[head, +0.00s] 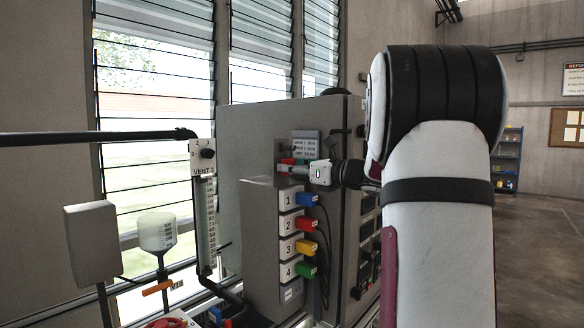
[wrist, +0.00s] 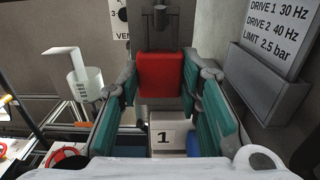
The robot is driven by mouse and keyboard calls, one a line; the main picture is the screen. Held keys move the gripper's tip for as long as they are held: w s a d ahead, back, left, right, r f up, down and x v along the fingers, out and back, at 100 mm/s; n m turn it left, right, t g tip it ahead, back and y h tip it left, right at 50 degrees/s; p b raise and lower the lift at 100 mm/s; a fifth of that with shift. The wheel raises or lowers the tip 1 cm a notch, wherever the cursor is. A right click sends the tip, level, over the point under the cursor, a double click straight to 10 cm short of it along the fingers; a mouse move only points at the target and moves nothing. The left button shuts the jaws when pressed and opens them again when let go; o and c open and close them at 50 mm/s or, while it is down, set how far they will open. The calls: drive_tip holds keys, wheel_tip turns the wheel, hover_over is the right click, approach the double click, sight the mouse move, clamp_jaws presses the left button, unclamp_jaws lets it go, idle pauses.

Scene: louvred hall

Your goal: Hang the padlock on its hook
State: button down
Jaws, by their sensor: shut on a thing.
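The red padlock (wrist: 160,76) is between the teal pads of my gripper (wrist: 161,85) in the wrist view, its body upright. A grey metal piece (wrist: 160,20) stands right above the body; I cannot tell whether it is the shackle, the hook or both. In the head view my gripper (head: 296,168) is at the front of the grey cabinet, with a bit of red (head: 288,161) at its fingertips. The hook is not clearly seen in the head view, and any contact between padlock and hook cannot be made out.
Below my gripper, numbered white blocks (head: 290,200) carry coloured plugs (head: 307,223) with hanging cables. A label plate (wrist: 279,30) with a grey holder (wrist: 265,85) is close on the right. A vent gauge (head: 204,205) and a measuring cup (head: 157,231) stand to the left.

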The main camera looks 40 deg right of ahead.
drive_tip(key=c, duration=1.1)
unclamp_jaws()
drive_tip(key=shift+o, duration=0.2)
drive_tip(key=shift+s, duration=0.1)
drive_tip(key=s+p, duration=0.3)
drive_tip(key=s, duration=0.3)
drive_tip(key=shift+s+d, duration=0.3)
drive_tip(key=shift+s, duration=0.1)
drive_tip(key=s, duration=1.2)
drive_tip(key=shift+d, duration=0.45)
